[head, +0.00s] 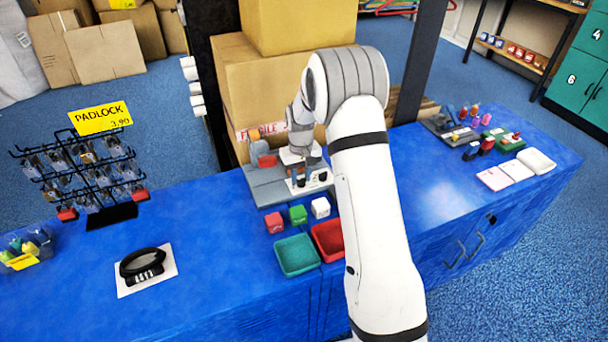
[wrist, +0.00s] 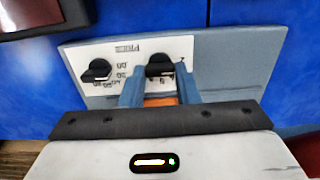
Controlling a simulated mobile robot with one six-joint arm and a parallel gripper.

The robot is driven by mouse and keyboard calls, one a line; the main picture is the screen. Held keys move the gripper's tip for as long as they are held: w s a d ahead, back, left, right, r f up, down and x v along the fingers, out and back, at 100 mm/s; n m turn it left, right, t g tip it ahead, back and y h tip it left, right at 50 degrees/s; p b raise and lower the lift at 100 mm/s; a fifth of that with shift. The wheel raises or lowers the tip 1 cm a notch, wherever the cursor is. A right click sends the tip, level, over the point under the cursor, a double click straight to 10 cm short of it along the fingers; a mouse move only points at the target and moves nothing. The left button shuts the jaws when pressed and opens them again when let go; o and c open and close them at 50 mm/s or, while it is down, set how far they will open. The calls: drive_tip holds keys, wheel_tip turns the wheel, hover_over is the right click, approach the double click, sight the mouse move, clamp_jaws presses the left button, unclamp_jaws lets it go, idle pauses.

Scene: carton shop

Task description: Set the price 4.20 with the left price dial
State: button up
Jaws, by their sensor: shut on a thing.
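The price device (head: 262,190) is a grey base on the blue counter with a white dial plate (wrist: 128,50) marked PRICE, which appears upside down in the wrist view. The plate carries two black dials. My gripper (wrist: 160,82) is shut on one, the left price dial (wrist: 160,64), at the picture's right in the wrist view. The other dial (wrist: 97,71) stands free beside it; it also shows in the head view (head: 322,177). The fingers hide part of the plate. I cannot read the set price. In the head view my gripper (head: 298,172) is over the plate.
Red, green and white blocks (head: 298,214) and green (head: 296,254) and red (head: 328,240) trays lie in front of the device. Cartons (head: 260,90) stand behind. A padlock rack (head: 85,175) and a black lock on a white card (head: 146,270) are to the left.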

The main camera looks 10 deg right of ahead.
drive_tip(key=m+b, duration=0.1)
drive_tip(key=m, duration=0.4)
drive_tip(key=shift+d+m, duration=0.1)
drive_tip(key=shift+m, duration=0.2)
drive_tip(key=m, duration=0.6)
drive_tip(key=shift+w+b, duration=0.1)
drive_tip(key=shift+b, duration=0.2)
drive_tip(key=shift+r, duration=0.1)
drive_tip(key=o, duration=1)
wheel_tip(320, 180, up, 7)
drive_tip(key=shift+r, duration=0.35)
